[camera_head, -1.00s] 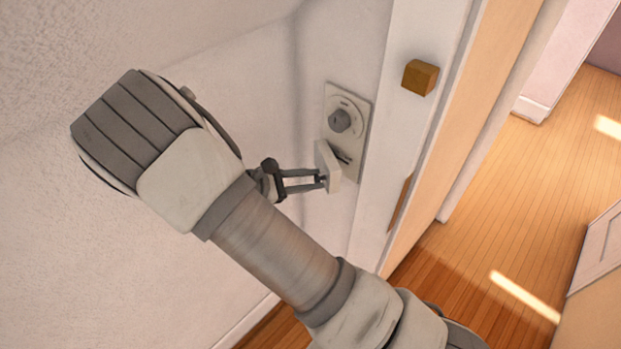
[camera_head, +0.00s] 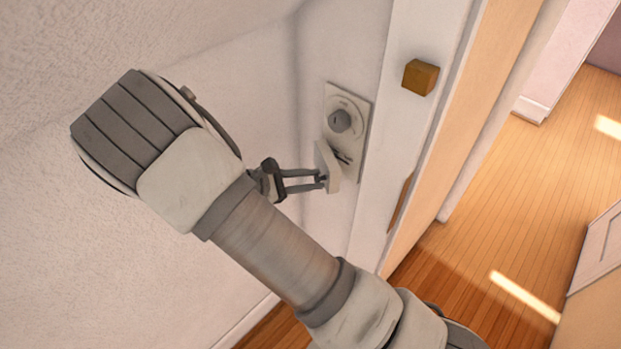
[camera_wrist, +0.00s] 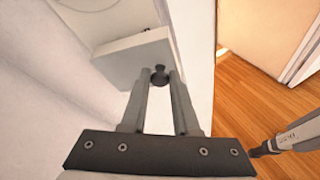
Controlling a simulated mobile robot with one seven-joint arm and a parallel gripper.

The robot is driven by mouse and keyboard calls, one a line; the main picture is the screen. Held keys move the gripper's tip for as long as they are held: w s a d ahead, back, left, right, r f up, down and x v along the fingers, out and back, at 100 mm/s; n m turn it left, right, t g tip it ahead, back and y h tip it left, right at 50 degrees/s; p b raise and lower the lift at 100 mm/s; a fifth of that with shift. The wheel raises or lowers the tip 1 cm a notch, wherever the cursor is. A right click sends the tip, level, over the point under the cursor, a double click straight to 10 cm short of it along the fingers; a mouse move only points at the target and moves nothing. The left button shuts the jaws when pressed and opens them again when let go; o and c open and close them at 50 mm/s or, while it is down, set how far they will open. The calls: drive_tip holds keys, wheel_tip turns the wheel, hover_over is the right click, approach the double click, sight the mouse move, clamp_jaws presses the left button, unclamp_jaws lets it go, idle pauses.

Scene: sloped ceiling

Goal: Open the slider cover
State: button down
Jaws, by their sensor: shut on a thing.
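A pale wall plate (camera_head: 358,128) with a grey round dial (camera_head: 340,121) is fixed to the white wall in the head view. Below the dial, a small white cover (camera_head: 331,160) stands out from the plate; a dark slot or marking (camera_head: 343,157) shows beside it. My gripper (camera_head: 321,180) reaches it from the left, with its fingers close together at the cover. In the wrist view the cover (camera_wrist: 122,82) has a small dark knob (camera_wrist: 160,77), and my gripper (camera_wrist: 160,82) is shut on this knob. The fingertips partly hide the knob.
A white door frame (camera_head: 405,130) stands just right of the plate. A brass block-shaped knob (camera_head: 420,77) sticks out there. Wooden floor (camera_head: 540,190) lies open beyond the doorway. My arm covers much of the lower middle of the head view.

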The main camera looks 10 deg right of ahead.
drive_tip(key=shift+w+a+m+g, duration=0.25)
drive_tip(key=shift+a+m+g, duration=0.45)
drive_tip(key=shift+g, duration=0.1)
drive_tip(key=c, duration=0.7)
unclamp_jaws()
drive_tip(key=shift+o, duration=0.2)
drive_tip(key=shift+r, duration=0.1)
drive_tip(key=shift+r, duration=0.25)
drive_tip(key=r, duration=0.4)
drive_tip(key=shift+s+d, duration=0.1)
drive_tip(key=shift+d, duration=0.25)
drive_tip(key=s+d+r, duration=0.3)
drive_tip(key=d+r, duration=0.3)
drive_tip(key=d, duration=0.4)
drive_tip(key=shift+s+d+r+b, duration=0.15)
drive_tip(key=shift+s+d+b, duration=0.05)
drive_tip(key=shift+s+b, duration=0.2)
